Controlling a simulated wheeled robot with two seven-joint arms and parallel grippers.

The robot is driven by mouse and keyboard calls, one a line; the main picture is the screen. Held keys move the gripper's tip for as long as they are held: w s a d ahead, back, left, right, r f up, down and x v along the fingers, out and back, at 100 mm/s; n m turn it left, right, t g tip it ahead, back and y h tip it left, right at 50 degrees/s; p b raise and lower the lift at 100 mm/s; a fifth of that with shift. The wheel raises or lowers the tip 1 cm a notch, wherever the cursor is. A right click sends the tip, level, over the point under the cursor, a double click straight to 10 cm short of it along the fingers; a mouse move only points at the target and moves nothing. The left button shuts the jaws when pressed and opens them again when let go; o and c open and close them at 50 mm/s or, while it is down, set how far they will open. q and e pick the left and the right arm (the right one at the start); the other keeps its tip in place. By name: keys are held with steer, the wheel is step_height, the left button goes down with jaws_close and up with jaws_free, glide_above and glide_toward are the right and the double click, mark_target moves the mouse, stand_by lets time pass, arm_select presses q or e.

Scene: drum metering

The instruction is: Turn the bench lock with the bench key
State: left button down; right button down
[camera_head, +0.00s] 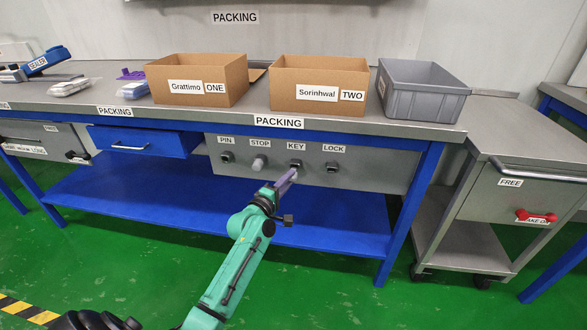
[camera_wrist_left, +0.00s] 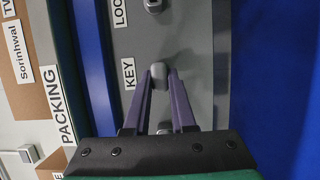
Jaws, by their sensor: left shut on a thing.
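My left gripper (camera_head: 290,178) reaches up to the bench's front panel at the place labelled KEY. In the left wrist view, its purple fingers (camera_wrist_left: 158,82) are shut on a grey rounded grip, the bench key (camera_wrist_left: 158,75), beside the KEY label. The key is still at its KEY place on the panel; how deep it sits cannot be seen. In the head view, the dark KEY fitting (camera_head: 295,165) shows just beyond the fingertips. The bench lock (camera_head: 332,167) is the dark fitting under the LOCK label, right of KEY. It shows partly at the wrist view's top edge (camera_wrist_left: 154,5).
The PIN fitting (camera_head: 227,157) and STOP knob (camera_head: 260,162) sit left of KEY. Above are carton ONE (camera_head: 205,95), carton TWO (camera_head: 300,104) and a grey bin (camera_head: 425,107). A blue shelf (camera_head: 215,212) lies below. A metal cart (camera_head: 520,185) stands to the right.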

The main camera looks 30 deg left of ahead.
mark_target(294, 180)
arm_select(q)
steer(key=shift+s+d, duration=0.15)
steer(key=shift+s, duration=0.3)
steer(key=shift+s+d+r+p, duration=0.1)
steer(key=shift+s+d+p, duration=0.1)
steer(key=shift+s+p, duration=0.3)
steer(key=shift+s+d+p, duration=0.15)
steer(key=shift+s+p, duration=0.3)
steer(key=shift+p, duration=0.05)
steer(key=shift+s+d+p, duration=0.3)
steer(key=shift+s+p, duration=0.15)
steer(key=shift+s, duration=0.5)
